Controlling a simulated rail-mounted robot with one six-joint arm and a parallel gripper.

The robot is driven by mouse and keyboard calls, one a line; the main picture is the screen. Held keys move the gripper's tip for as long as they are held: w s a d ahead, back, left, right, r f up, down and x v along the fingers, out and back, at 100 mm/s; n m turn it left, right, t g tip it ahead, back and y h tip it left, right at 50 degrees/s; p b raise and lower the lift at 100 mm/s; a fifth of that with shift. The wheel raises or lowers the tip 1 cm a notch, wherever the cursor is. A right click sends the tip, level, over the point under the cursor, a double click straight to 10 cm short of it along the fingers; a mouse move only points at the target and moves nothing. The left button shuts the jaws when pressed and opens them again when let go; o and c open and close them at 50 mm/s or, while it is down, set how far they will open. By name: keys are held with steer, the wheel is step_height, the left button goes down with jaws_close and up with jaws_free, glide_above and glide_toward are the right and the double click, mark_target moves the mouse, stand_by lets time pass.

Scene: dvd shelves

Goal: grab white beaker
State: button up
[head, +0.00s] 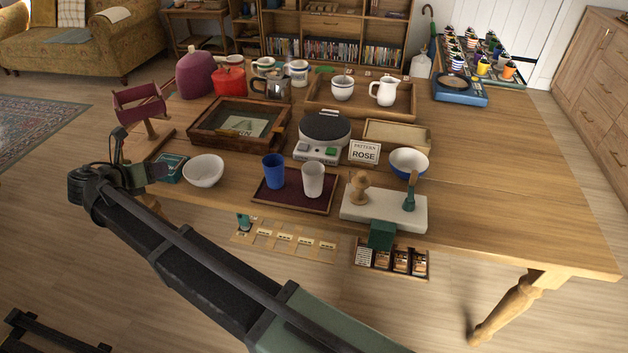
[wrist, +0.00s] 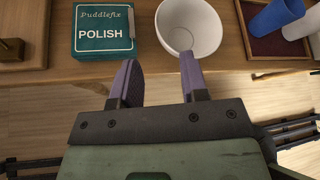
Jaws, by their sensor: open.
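The white beaker (head: 313,179) stands upright on the right part of a dark red tray (head: 270,198), beside a blue beaker (head: 273,172). In the wrist view the white beaker (wrist: 298,18) is partly cut off at the upper right corner, beside the blue beaker (wrist: 275,20). My gripper (wrist: 158,78) is open and empty, its two purple fingers pointing at the table's front edge, below a white bowl (wrist: 188,27). In the head view my gripper is to the left of the tray and the white beaker, apart from both.
A scale (head: 321,150) stands behind the beakers. A pale slab (head: 385,222) with a wooden stamp and a green-handled tool is to the right.

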steer(key=o, duration=0.9)
